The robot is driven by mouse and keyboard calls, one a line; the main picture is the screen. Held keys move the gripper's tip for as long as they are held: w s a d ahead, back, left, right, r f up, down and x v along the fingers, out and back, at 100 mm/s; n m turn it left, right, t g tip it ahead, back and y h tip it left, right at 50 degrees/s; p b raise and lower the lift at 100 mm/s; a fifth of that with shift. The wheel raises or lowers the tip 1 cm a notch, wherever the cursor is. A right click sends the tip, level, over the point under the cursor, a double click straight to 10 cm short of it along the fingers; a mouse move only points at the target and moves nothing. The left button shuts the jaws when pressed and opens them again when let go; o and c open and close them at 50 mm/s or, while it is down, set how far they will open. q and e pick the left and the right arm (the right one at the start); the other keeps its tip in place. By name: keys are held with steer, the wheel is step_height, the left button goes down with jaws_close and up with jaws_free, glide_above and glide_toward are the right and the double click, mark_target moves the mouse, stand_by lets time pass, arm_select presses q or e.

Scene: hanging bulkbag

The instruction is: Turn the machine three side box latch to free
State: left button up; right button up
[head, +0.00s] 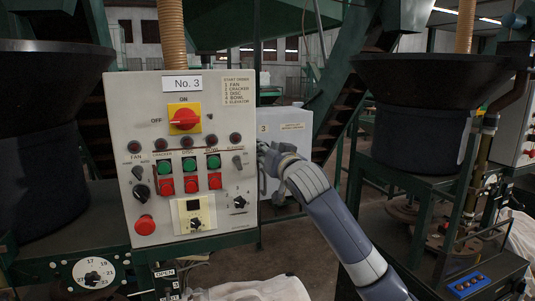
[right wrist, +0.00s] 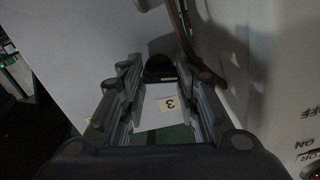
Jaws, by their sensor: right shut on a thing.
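The No. 3 control panel (head: 150,100) stands at centre left in the head view. Behind its right edge is the pale side box (head: 292,130) with a "3" label. My right gripper (head: 266,152) reaches in front of this box, close beside the panel's right edge. In the right wrist view, a dark latch (right wrist: 160,68) lies between the tips of my right gripper's fingers, which are shut on it. The "3" label (right wrist: 168,104) shows between the fingers. The latch is hidden behind my gripper in the head view, and its exact angle is hard to tell. My left gripper is not in view.
The panel carries a red rotary switch (head: 184,119), several push buttons and a red stop button (head: 145,225). Its face lies close to my right gripper. Black hoppers stand left and right (head: 430,110). Green frames and a stair (head: 345,95) stand behind.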

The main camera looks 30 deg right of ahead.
steer(key=shift+d+m+p, duration=0.1)
steer(key=shift+m+p, duration=2.3)
steer(key=shift+m, duration=5.3)
steer(key=o, duration=1.1)
steer(key=shift+f, duration=0.1)
steer(key=shift+c, duration=0.2)
steer(key=v, duration=1.2)
